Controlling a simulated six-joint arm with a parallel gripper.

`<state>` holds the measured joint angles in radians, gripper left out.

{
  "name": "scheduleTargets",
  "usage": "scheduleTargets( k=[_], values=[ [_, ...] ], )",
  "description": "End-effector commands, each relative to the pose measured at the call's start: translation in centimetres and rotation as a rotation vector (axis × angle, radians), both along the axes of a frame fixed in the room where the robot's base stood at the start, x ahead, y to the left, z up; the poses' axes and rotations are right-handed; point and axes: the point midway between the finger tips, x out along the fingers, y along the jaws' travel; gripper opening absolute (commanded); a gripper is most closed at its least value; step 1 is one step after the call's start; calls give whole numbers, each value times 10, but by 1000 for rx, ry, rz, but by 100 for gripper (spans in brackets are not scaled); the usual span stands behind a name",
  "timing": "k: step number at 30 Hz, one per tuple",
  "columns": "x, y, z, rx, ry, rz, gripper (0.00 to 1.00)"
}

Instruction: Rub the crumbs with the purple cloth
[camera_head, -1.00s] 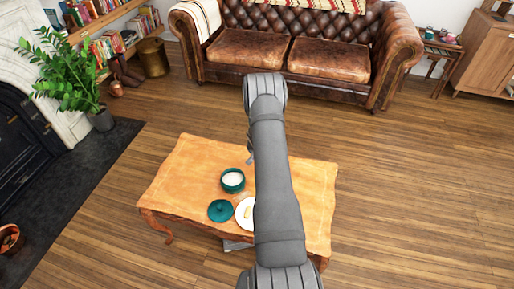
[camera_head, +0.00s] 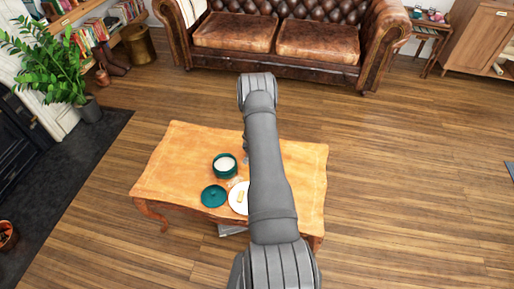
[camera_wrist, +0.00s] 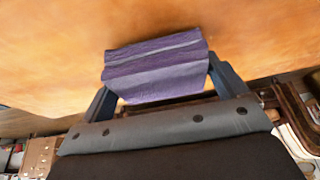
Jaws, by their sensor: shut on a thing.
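The purple cloth (camera_wrist: 155,70) is folded and held between the two fingers of my gripper (camera_wrist: 160,88) in the wrist view. My gripper is shut on it, with the wooden table top (camera_wrist: 50,60) close beyond the cloth. In the head view my arm hides the gripper and the cloth. Small pale specks, perhaps the crumbs (camera_head: 235,182), show on the table (camera_head: 185,150) between the pot and the plate, but they are too small to be sure.
A green pot with white contents (camera_head: 224,165), a green lid (camera_head: 213,196) and a white plate with a yellowish piece (camera_head: 237,201) stand on the table. The plate is partly behind my arm. A leather sofa (camera_head: 235,32) stands behind; the table's left part is clear.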

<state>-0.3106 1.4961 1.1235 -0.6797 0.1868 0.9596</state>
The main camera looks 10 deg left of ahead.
Motion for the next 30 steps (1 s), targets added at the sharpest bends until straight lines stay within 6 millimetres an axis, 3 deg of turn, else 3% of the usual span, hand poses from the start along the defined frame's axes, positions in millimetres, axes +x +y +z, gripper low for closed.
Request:
scheduleTargets(
  k=[4,28,30],
  values=[
    [5,0,-17,-1,-1,-1,72],
    [77,-1,-18,0,1,-2,69],
    [70,0,-17,-3,3,1,69]
  ],
)
